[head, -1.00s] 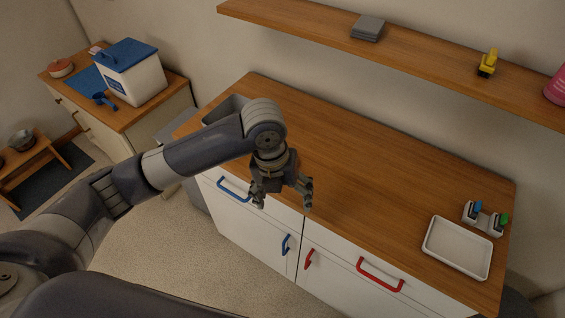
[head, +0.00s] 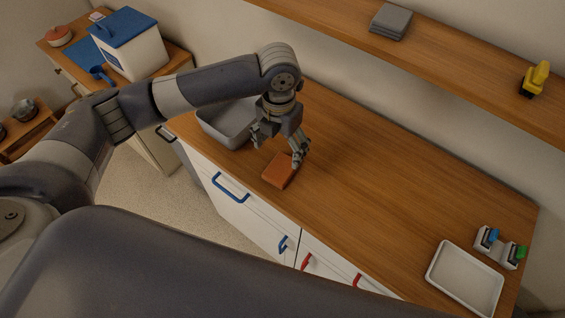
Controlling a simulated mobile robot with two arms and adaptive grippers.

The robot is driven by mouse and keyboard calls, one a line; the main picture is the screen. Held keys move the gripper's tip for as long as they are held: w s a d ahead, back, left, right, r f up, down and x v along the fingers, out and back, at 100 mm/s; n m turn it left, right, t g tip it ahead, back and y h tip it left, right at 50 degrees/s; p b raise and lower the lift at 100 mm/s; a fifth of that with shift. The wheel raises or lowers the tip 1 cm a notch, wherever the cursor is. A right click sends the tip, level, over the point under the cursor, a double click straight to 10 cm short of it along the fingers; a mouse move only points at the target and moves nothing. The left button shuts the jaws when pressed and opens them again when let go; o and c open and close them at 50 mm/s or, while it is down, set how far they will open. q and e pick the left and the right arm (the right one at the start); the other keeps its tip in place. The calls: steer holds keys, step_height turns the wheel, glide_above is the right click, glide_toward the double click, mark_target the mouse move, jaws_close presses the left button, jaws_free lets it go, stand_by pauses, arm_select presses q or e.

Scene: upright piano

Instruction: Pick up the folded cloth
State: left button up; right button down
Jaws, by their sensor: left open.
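A grey folded cloth (head: 391,20) lies in a neat stack on the wooden wall shelf, at the top of the head view. My left gripper (head: 277,151) is open and empty, pointing down over the left part of the wooden counter. It is well below and to the left of the grey cloth. An orange-brown block-like item (head: 279,171) lies on the counter just under and in front of the open fingers; I cannot tell whether they touch it. My right gripper is out of view.
The wooden shelf (head: 455,70) overhangs the back of the counter (head: 400,190). A yellow-and-black item (head: 535,78) stands on the shelf. A grey basin (head: 226,124) is left of my gripper. A white tray (head: 465,279) and a small holder (head: 499,246) sit at right. Mid-counter is clear.

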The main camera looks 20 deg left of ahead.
mark_target(281, 167)
arm_select(q)
steer(key=shift+s+f, duration=0.2)
steer(key=shift+f, duration=0.55)
steer(key=shift+f+p, duration=0.3)
steer(key=shift+f, duration=0.05)
steer(key=f, duration=0.1)
steer(key=f+p, duration=0.1)
steer(key=f, duration=0.2)
steer(key=shift+s+d+f, duration=0.25)
steer(key=shift+s+f, duration=0.05)
steer(key=shift+f, duration=0.05)
steer(key=shift+w, duration=0.1)
steer(key=c, duration=1.1)
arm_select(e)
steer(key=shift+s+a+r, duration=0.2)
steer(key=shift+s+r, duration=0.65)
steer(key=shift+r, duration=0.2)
